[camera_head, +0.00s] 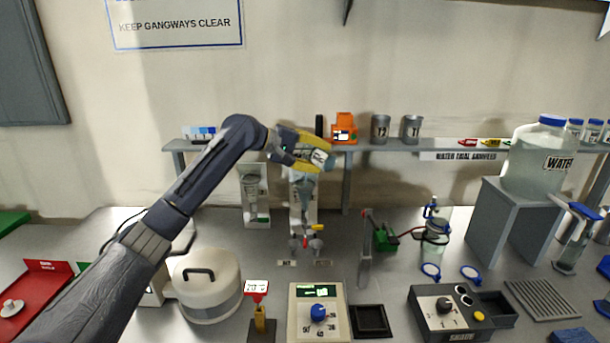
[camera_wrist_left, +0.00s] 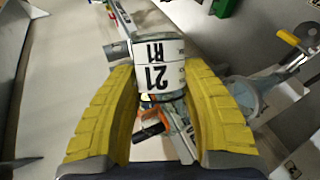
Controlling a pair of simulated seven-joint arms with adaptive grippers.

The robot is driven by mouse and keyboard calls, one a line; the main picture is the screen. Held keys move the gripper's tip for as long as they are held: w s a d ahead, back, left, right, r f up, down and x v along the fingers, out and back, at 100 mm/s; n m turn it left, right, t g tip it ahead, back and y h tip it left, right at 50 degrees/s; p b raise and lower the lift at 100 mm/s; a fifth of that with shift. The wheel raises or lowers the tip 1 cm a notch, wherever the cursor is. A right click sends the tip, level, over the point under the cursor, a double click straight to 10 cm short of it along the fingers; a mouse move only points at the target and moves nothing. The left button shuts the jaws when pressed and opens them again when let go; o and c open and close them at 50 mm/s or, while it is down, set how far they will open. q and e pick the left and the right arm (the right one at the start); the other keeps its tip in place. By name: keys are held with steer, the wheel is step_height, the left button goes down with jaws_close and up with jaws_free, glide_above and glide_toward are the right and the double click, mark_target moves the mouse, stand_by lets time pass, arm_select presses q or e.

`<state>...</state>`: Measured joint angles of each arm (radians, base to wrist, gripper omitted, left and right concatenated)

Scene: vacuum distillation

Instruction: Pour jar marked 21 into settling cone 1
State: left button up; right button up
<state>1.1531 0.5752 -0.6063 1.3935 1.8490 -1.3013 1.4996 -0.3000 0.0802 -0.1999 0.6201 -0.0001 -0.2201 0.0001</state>
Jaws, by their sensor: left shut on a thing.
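My left gripper (camera_head: 318,150) is shut on the jar marked 21 (camera_head: 320,158), with its yellow fingers on either side of it. The jar is tipped well over, above the right-hand settling cone (camera_head: 305,185). In the left wrist view the jar (camera_wrist_left: 158,68) shows its white label reading 21 and R1 between the fingers (camera_wrist_left: 165,100). A second settling cone (camera_head: 250,187) hangs on a white stand to the left. I cannot read which cone is number 1. The jar's mouth and any flow are too small to tell. My right gripper is not in view.
A shelf (camera_head: 460,146) behind holds an orange device (camera_head: 344,128) and grey cups marked 12 (camera_head: 380,128) and 11 (camera_head: 411,128). A white lidded pot (camera_head: 207,290), a hotplate-like unit (camera_head: 318,315) and a stirrer clamp (camera_head: 366,250) stand in front.

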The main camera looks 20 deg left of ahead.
arm_select(q)
steer(key=shift+w+a+f+n+h, duration=0.1)
steer(key=shift+f+n+h, duration=0.2)
steer(key=shift+n+h, duration=0.2)
stand_by(1.1)
steer(key=shift+r, duration=0.1)
stand_by(0.4)
